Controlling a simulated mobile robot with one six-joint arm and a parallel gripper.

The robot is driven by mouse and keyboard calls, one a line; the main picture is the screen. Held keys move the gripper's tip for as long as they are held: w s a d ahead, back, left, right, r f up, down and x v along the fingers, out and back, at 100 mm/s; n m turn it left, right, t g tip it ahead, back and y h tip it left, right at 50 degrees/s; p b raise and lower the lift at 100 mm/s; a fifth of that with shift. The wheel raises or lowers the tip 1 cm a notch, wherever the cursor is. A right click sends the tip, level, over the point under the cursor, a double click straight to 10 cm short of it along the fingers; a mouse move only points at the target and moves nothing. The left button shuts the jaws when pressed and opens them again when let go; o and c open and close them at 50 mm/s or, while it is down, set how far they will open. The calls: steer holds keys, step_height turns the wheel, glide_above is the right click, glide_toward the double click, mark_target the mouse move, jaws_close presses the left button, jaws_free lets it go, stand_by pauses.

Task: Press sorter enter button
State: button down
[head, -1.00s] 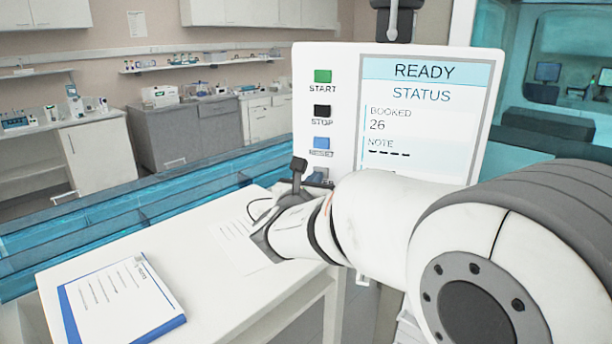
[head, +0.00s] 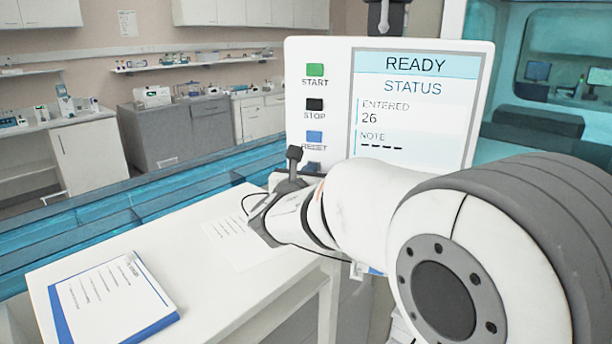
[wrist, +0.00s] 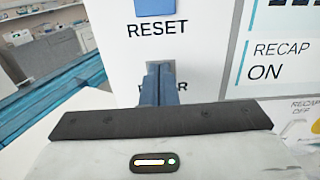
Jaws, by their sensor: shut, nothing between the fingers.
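The sorter panel (head: 335,55) has a column of buttons: green START, black STOP and blue RESET (head: 314,137). Below RESET, a small dark-blue patch (head: 313,167) shows at the spot of the lowest button, partly hidden by my arm. The screen (head: 415,105) reads READY, STATUS, ENTERED 26. In the wrist view, my gripper (wrist: 158,72) is shut and empty, its fingertips at the panel just below the RESET label. The fingers cover the lowest button and the middle of its label, of which only end letters show. Contact cannot be made out.
A white table (head: 200,290) stands in front of the panel, with a blue-edged booklet (head: 112,300) and a paper sheet (head: 235,238) on it. A blue-walled track (head: 130,205) runs behind. A RECAP ON label (wrist: 268,62) is to the right of the fingers.

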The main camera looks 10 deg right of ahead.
steer(key=b+v, duration=0.2)
steer(key=v, duration=1.2)
